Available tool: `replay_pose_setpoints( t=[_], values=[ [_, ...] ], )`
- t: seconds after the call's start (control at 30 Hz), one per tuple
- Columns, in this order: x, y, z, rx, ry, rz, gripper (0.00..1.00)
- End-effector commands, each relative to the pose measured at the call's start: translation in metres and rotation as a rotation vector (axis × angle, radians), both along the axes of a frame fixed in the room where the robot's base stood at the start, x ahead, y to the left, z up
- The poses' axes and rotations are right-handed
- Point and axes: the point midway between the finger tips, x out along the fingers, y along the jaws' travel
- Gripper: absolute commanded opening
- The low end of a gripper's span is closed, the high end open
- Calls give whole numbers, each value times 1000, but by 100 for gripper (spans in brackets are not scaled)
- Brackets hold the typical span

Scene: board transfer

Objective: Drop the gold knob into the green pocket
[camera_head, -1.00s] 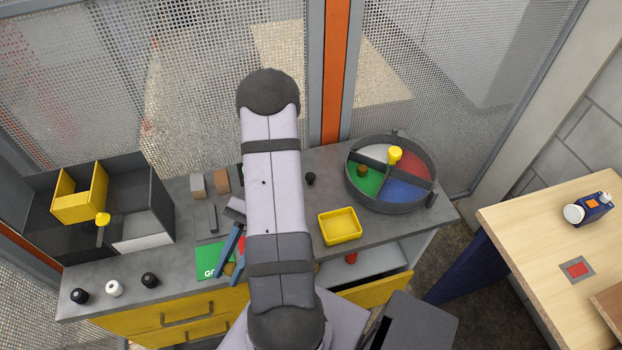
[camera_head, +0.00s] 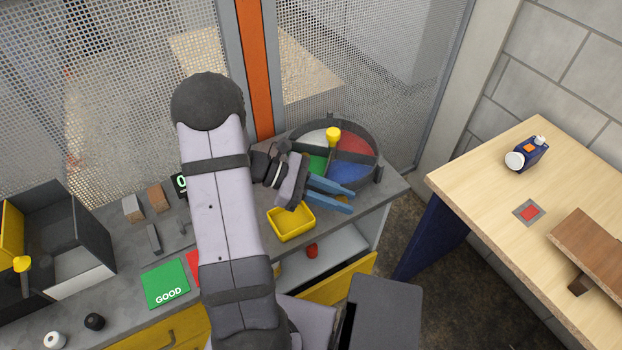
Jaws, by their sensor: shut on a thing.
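The round tray (camera_head: 381,160) stands at the back right of the bench, divided into white, red, blue and green pockets. The green pocket (camera_head: 317,164) is at its left front, partly covered by my arm's end. My gripper (camera_head: 346,198) has two blue fingers that point right, over the tray's front edge by the blue pocket (camera_head: 352,171).
A yellow-topped post (camera_head: 333,136) rises at the tray's middle. A yellow bin (camera_head: 291,222) sits just in front of the gripper. A green GOOD card (camera_head: 165,285) lies left of my arm. A wooden table (camera_head: 470,180) stands at the right.

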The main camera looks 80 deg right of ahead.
Motion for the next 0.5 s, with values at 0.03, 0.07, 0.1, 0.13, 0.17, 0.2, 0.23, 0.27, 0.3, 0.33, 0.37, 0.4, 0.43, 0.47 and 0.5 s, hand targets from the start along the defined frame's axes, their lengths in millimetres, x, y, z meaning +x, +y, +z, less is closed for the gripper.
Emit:
replay_pose_setpoints(
  t=[0.03, 0.07, 0.1, 0.13, 0.17, 0.2, 0.23, 0.27, 0.3, 0.33, 0.37, 0.4, 0.43, 0.47, 0.5],
  values=[
    [-2, -16, -1, -5, -2, 81, 1],
    [-3, -27, 1, -4, -1, 135, 1],
    [-2, -41, 4, -6, -2, 208, 1],
    [-1, -50, 7, -6, -2, 263, 1],
    [1, -60, 10, -6, -1, 319, 1],
    [4, -72, 14, -7, -1, 393, 1],
    [7, -81, 17, -7, -1, 449, 1],
    [10, -90, 21, -9, -2, 507, 1],
    [16, -100, 26, -9, -2, 585, 1],
    [21, -107, 30, -9, -2, 643, 1],
    [26, -113, 33, -9, -1, 698, 1],
    [33, -120, 38, -8, 0, 769, 1],
    [38, -124, 41, -9, 0, 820, 1],
    [44, -127, 45, -8, 1, 870, 1],
    [51, -131, 49, -8, 2, 932, 1]
  ],
)
